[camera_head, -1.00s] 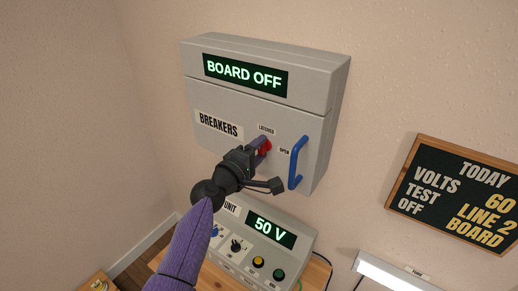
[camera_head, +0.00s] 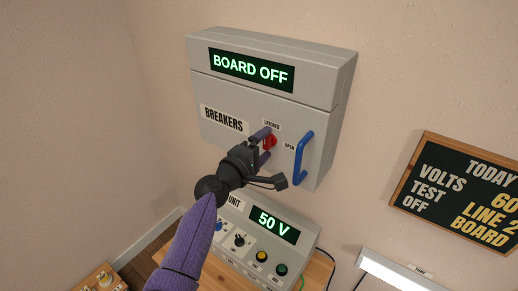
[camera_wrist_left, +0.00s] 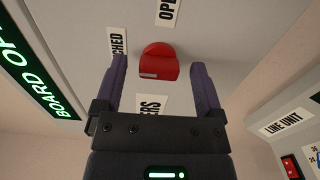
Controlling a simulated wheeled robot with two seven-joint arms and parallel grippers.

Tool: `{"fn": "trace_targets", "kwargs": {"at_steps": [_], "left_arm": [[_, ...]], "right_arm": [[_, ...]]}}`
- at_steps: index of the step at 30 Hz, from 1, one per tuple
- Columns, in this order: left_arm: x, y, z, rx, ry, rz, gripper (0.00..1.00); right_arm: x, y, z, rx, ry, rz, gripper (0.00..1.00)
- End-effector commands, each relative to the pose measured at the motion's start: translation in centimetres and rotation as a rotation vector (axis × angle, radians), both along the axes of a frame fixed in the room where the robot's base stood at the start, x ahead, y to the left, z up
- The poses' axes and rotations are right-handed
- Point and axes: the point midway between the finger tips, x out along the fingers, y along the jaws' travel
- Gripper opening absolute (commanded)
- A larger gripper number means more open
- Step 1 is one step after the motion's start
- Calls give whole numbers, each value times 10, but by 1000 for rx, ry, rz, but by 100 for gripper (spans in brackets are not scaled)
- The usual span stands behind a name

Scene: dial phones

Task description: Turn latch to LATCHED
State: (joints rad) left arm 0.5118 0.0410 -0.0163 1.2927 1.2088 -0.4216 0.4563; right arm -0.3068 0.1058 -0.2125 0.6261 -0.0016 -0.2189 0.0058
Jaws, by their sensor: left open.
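The red latch (camera_head: 271,142) is a knob on the front of the grey breaker box (camera_head: 322,110). The LATCHED label (camera_head: 272,125) is above it and the OPEN label (camera_head: 289,147) to its right. The latch also shows in the left wrist view (camera_wrist_left: 158,62), with a pale mark on its lower left. My left gripper (camera_head: 264,144) is at the latch, jaws apart. In the wrist view its purple fingers (camera_wrist_left: 158,68) stand on either side of the latch, with visible gaps. The right gripper is not in view.
A blue handle (camera_head: 303,158) sticks out just right of the latch. The box display (camera_head: 251,70) reads BOARD OFF. The line unit (camera_head: 295,225) with knobs and buttons stands below on a wooden table. A chalkboard (camera_head: 460,190) hangs at the right.

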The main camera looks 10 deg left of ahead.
Motion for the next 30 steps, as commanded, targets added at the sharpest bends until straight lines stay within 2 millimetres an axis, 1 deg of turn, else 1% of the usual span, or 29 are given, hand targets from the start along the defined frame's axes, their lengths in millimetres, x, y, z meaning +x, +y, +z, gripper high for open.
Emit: {"fn": "trace_targets", "kwargs": {"at_steps": [2,7,9,12,14,18,30], "left_arm": [[-9,4,2,1,1,1,88],[-46,19,3,4,2,0,88],[-60,25,2,3,1,1,88],[-76,32,0,1,3,1,88],[-83,34,0,1,3,1,88],[-89,37,0,1,2,0,88],[-89,37,-2,3,4,1,88]], "right_arm": [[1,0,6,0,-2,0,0],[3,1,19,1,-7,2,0],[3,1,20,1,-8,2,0],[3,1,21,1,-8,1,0],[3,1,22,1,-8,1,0],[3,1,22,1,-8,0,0],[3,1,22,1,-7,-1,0]]}}
